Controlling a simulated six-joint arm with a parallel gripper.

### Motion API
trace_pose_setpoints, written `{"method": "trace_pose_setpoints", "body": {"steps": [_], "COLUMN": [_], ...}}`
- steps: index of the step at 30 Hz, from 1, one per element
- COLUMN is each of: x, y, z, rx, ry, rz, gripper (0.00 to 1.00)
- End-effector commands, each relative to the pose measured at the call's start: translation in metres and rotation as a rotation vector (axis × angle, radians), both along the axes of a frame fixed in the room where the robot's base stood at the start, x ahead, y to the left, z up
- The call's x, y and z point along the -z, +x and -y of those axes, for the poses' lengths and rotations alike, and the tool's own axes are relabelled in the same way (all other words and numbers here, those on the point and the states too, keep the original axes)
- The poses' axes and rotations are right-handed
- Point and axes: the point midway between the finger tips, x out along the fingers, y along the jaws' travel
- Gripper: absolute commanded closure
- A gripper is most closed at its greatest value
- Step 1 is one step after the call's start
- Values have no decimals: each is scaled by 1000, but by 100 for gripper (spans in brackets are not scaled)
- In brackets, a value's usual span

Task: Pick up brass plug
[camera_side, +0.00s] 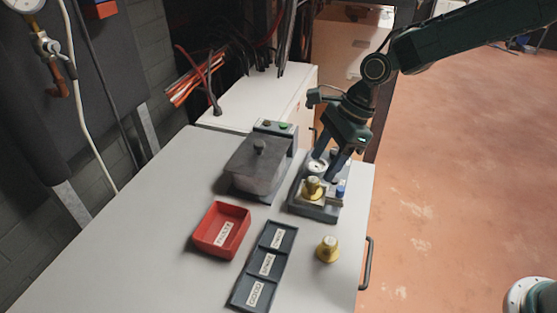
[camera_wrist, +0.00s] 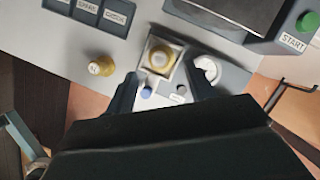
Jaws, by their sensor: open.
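One brass plug (camera_side: 313,189) sits upright in a square seat on the grey fixture (camera_side: 325,214); the wrist view shows this plug (camera_wrist: 159,57) from above. A second brass plug (camera_side: 327,250) stands on the bare table in front of the fixture, and it also shows in the wrist view (camera_wrist: 101,66). My gripper (camera_side: 326,167) is open and empty, tilted down over the back of the fixture. In the wrist view its dark fingers (camera_wrist: 162,72) are spread on either side of the seated plug, which appears beyond and between the tips. I see no contact.
A white round part (camera_side: 317,165) and a blue knob (camera_side: 340,190) are close to the fingers on the fixture. A lidded grey box (camera_side: 258,165) with a green button stands left. A red tray (camera_side: 220,230) and a dark compartment tray (camera_side: 263,265) lie nearer. The table's left front is clear.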

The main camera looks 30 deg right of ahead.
Motion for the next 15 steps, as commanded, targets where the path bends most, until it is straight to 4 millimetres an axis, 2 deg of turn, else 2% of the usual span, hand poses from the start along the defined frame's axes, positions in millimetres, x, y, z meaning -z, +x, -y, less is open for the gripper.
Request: {"method": "trace_pose_setpoints", "body": {"steps": [15], "x": [45], "y": [2], "z": [-16], "rx": [-1], "ry": [-1], "rz": [-1], "gripper": [46]}}
